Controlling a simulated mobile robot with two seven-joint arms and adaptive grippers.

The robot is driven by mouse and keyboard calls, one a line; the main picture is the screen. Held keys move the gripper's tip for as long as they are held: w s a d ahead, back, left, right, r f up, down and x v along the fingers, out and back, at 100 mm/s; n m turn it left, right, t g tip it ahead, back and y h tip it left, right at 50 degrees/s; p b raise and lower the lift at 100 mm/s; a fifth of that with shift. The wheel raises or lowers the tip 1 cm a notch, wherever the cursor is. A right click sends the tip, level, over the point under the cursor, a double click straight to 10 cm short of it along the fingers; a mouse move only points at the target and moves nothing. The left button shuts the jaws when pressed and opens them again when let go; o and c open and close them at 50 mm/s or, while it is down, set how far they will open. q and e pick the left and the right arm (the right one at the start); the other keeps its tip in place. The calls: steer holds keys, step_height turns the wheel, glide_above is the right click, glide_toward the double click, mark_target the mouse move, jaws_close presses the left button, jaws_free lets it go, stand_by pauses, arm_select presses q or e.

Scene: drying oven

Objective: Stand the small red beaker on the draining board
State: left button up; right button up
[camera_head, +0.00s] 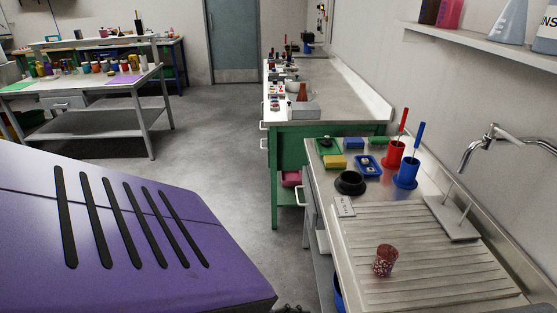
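A small red beaker with pale speckles (385,261) stands upright on the ribbed metal draining board (450,272), towards its near left part. It is apart from the other things there, and no gripper touches it. Neither of my grippers can be made out. A small dark shape at the bottom edge, left of the sink unit, is too cut off to identify.
A purple casing with dark slots (225,262) fills the lower left. Behind the draining board are a black bowl (350,183), a red holder (393,154), a blue holder (405,174) and a blue tray (368,164). A tap (480,143) overhangs the right.

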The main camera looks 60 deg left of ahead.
arm_select(q)
steer(key=s+d+f+n+g+y+p, duration=0.2)
steer(key=s+d+f, duration=0.3)
steer(key=s+d, duration=0.3)
steer(key=shift+s+n+y+p, duration=0.5)
steer(key=shift+s+y+p, duration=0.15)
steer(key=shift+y, duration=0.05)
arm_select(e)
steer(key=w+r, duration=0.1)
steer(key=r, duration=0.1)
steer(key=w+r, duration=0.1)
steer(key=r, duration=0.1)
steer(key=shift+w+a, duration=0.15)
